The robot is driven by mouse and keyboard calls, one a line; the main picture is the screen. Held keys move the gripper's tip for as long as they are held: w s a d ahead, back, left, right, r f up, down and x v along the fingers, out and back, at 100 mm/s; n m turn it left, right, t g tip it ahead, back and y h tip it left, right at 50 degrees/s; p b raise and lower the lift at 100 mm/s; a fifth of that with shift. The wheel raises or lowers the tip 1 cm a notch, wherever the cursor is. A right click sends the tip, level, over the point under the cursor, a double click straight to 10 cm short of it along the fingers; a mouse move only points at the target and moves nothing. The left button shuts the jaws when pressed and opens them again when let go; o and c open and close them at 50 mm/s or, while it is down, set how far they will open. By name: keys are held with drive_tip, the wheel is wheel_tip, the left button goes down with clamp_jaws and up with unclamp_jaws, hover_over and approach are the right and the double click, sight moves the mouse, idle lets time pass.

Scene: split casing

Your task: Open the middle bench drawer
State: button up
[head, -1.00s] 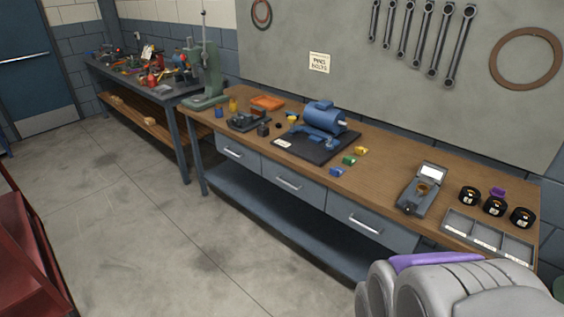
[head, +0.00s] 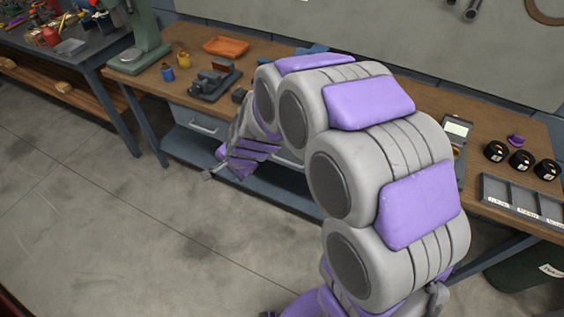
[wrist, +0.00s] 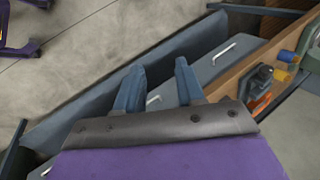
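The middle drawer (wrist: 164,88) is grey, under the wooden bench top, and looks shut in the wrist view. Its bright bar handle (wrist: 153,99) shows between my gripper's two fingers in the picture. My gripper (wrist: 157,70) is open and empty. I cannot tell how far its fingertips are from the handle; no contact shows. In the head view my arm hides most of the middle drawer (head: 289,156), and my gripper (head: 208,174) is in front of the bench, low and left of that drawer.
The left drawer (head: 199,123) is shut. A lower shelf (head: 185,149) runs below the drawers. On the bench top are a small vise (head: 213,80), an orange tray (head: 226,46) and black round containers (head: 520,160). Open floor (head: 90,220) lies in front.

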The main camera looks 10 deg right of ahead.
drive_tip(key=w+a+f+m+t+h+p, duration=0.1)
drive_tip(key=w+f+m+t+h+p, duration=0.15)
drive_tip(key=w+f+m, duration=0.45)
drive_tip(key=w+a+f+m+t+h+p, duration=0.1)
drive_tip(key=w+a+f+m+t+h, duration=0.2)
drive_tip(key=f, duration=0.7)
drive_tip(key=s+d+f+m+t+h+p, duration=0.3)
drive_tip(key=d+f+m+h, duration=0.35)
drive_tip(key=d, duration=0.65)
drive_tip(key=s+d+b+x, duration=0.1)
drive_tip(key=b+x, duration=0.1)
drive_tip(key=x, duration=1.5)
drive_tip(key=shift+d+n+h, duration=0.2)
drive_tip(key=shift+n+h, duration=0.1)
drive_tip(key=shift+n, duration=0.05)
drive_tip(key=shift+a, duration=0.1)
drive_tip(key=shift+c, duration=0.2)
drive_tip(key=shift+c, duration=0.8)
clamp_jaws()
